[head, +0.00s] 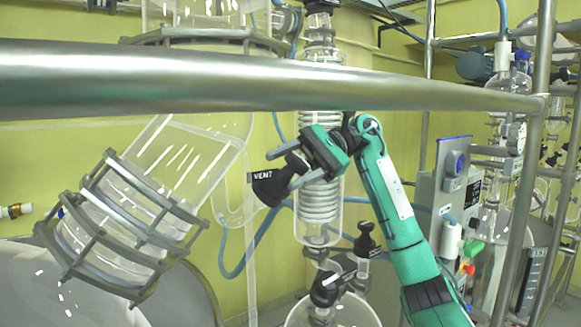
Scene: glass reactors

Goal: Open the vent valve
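The vent valve (269,189) is a black fitting with a small black "VENT" label (261,176), left of the glass coil column. My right gripper (282,170) reaches to it from the right, on a teal arm. Its two grey fingers are apart, one above and one lower, with their tips at the valve's right side. The lower finger overlaps the valve in the picture; I cannot tell whether either finger touches it. The gripper hides part of the valve, and its open or closed setting cannot be read. My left gripper is out of view.
A thick metal rail (200,82) crosses the front, above the valve. A caged glass vessel (120,225) stands at the left and a coiled glass condenser (319,200) behind the gripper. Another black valve (366,240) is below right. A grey control box (455,185) stands at the right.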

